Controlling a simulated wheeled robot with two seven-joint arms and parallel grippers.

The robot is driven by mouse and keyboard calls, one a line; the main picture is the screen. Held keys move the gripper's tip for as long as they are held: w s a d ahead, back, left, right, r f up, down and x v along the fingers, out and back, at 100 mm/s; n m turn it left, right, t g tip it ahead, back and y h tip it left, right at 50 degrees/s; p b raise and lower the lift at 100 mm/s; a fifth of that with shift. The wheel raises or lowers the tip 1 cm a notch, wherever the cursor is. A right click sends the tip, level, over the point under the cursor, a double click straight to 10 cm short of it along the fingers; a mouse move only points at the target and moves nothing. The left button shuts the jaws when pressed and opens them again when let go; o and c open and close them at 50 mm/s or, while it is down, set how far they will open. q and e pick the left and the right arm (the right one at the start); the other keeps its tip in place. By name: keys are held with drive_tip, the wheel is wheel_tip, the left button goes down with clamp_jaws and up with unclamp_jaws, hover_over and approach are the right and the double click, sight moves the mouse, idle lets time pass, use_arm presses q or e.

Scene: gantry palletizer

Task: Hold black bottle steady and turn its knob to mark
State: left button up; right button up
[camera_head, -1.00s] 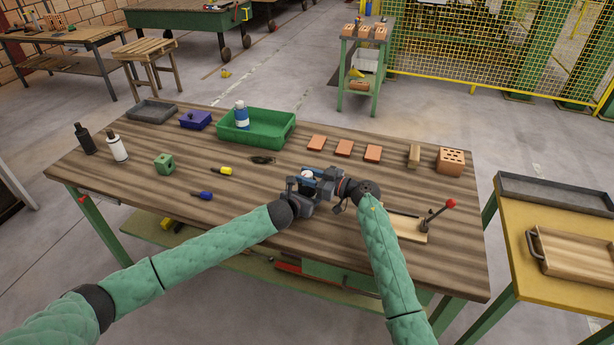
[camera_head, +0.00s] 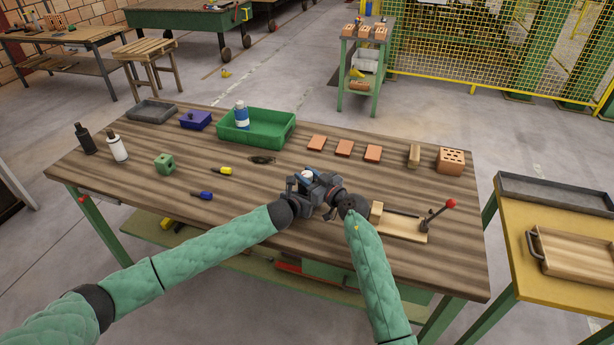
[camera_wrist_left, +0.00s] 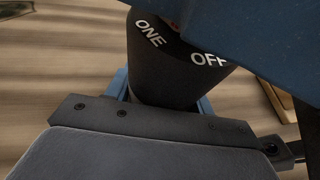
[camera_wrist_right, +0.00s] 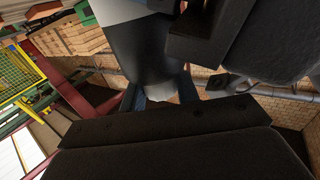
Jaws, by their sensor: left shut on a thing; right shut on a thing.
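The black bottle (camera_wrist_left: 165,75) is a dark cylinder with white "ONE" and "OFF" lettering near its top in the left wrist view. My left gripper (camera_head: 300,190) is shut around its body; its blue fingers show on both sides. In the head view the grippers hide most of the bottle, and a small whitish top (camera_head: 307,175) shows between them. My right gripper (camera_head: 318,181) is shut at the bottle's top, close against the left one. Its blue part covers the knob in the left wrist view, so the knob's alignment with the mark cannot be told.
A wooden jig with a red-knobbed lever (camera_head: 450,204) lies right of my right wrist. Behind stand a green crate (camera_head: 276,137) and several red tiles (camera_head: 344,148). Another black bottle (camera_head: 85,140) and a white bottle (camera_head: 116,148) stand far left.

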drive_tip(key=shift+m+t+h, duration=0.8)
drive_tip(key=shift+t+h, duration=0.1)
drive_tip(key=shift+h, duration=0.2)
drive_tip(key=shift+a, duration=0.1)
drive_tip(key=o, duration=1)
drive_tip(key=v, duration=1.2)
